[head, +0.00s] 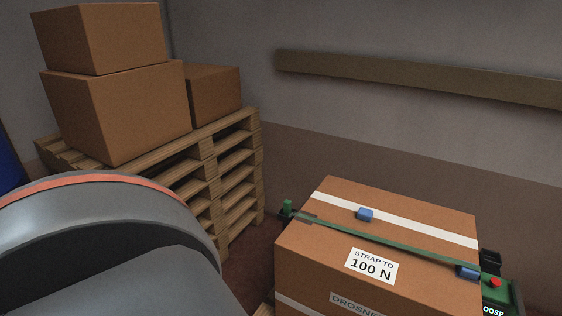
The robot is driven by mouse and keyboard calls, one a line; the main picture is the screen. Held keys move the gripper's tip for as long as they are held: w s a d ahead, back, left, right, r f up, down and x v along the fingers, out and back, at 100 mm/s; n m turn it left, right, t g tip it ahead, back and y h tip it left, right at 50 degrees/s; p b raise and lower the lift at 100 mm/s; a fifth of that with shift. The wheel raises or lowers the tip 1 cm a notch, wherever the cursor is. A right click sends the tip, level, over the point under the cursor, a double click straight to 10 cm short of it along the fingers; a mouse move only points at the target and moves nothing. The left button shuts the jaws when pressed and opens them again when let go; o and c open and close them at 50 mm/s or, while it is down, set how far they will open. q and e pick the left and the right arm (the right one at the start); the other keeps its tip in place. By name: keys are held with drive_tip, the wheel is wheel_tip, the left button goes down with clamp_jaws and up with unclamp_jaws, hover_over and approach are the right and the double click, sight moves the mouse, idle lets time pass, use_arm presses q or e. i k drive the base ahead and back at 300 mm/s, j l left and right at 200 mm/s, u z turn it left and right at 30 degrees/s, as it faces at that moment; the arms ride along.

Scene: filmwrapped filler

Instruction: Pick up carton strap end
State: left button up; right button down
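A brown carton (310,262) stands at the lower right, labelled "STRAP TO 100 N". A green strap (390,239) runs across its top from the left edge to the right edge. A small blue piece (365,214) sits on the carton top just behind the strap. Another blue piece (467,272) is at the strap's right end, by the carton's right edge. I cannot tell which blue piece is the strap end. Neither of my grippers is in view. A grey link of mine with an orange band fills the lower left.
A green device (498,290) with a red button stands right of the carton, partly cut off. A small green post (287,207) is at its left. Stacked wooden pallets (208,165) bear several brown boxes (115,105) at the back left. A wooden rail (420,78) runs along the wall.

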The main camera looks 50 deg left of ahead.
sight(287, 203)
drive_tip(key=j, duration=0.65)
drive_tip(key=i+j, duration=0.15)
drive_tip(key=j, duration=1.1)
